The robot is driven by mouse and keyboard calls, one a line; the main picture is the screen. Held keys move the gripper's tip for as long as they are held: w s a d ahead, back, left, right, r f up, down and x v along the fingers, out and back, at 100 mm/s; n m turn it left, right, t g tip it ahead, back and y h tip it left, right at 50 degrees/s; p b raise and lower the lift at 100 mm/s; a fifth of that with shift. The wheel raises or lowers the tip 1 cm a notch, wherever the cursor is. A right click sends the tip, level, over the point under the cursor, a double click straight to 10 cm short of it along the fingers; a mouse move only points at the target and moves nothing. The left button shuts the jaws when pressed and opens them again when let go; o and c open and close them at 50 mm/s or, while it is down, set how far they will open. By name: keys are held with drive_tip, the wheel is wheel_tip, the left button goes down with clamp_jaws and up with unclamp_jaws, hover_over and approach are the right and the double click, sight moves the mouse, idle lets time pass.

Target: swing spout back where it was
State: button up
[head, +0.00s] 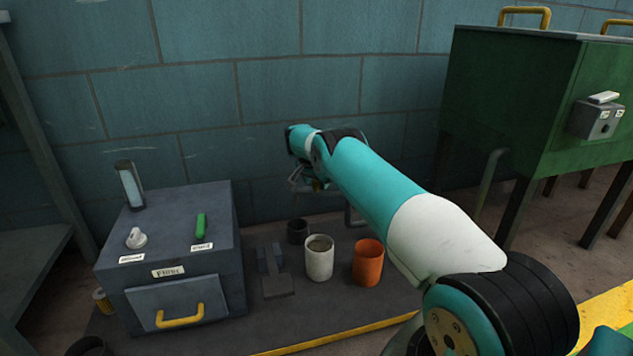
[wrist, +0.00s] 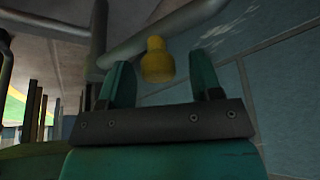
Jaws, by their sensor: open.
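In the wrist view a grey pipe (wrist: 180,30), which looks like the spout, runs slantwise across the top. A yellow knob-like piece (wrist: 157,68) shows just below it. My gripper (wrist: 160,60) is open, with one teal finger on each side of the yellow piece in the picture. I cannot tell whether the piece is between the fingers or beyond them; no finger clearly touches it. In the head view my gripper (head: 305,183) is near the wall above the mat, mostly hidden by my wrist. A short grey pipe (head: 349,216) shows under my arm.
A grey box (head: 170,235) with a yellow handle stands on the mat at left. A white cup (head: 319,259), an orange cup (head: 367,263) and a dark cup (head: 298,231) stand below my arm. A green cabinet (head: 520,90) on legs is at right.

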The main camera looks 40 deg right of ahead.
drive_tip(key=p+v, duration=0.9)
drive_tip(key=v, duration=0.8)
drive_tip(key=shift+r, duration=0.2)
drive_tip(key=shift+s, duration=0.1)
